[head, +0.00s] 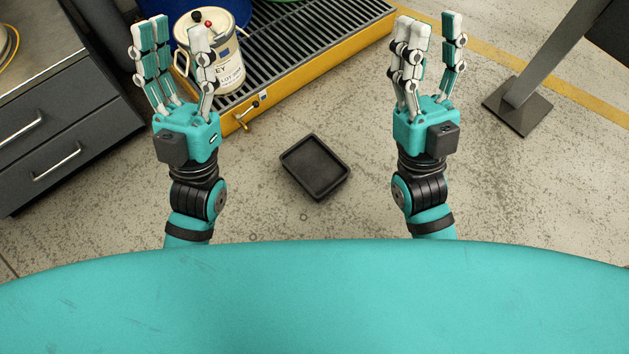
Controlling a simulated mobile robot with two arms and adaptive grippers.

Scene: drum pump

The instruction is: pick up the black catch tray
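The black catch tray (315,168) is a small, shallow, rectangular tray lying on the concrete floor, turned at an angle, between my two arms. It looks empty. My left gripper (172,40) is to the left of the tray and above it in the picture, its fingers spread and open with nothing between them. My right gripper (430,38) is to the right of the tray, also open and empty. Neither gripper touches the tray.
A yellow spill pallet (310,62) with a dark grating carries a cream can (228,72) and a blue drum (165,8). A grey drawer cabinet (60,115) stands at left. A post on a dark foot plate (518,105) stands at right. Floor around the tray is clear.

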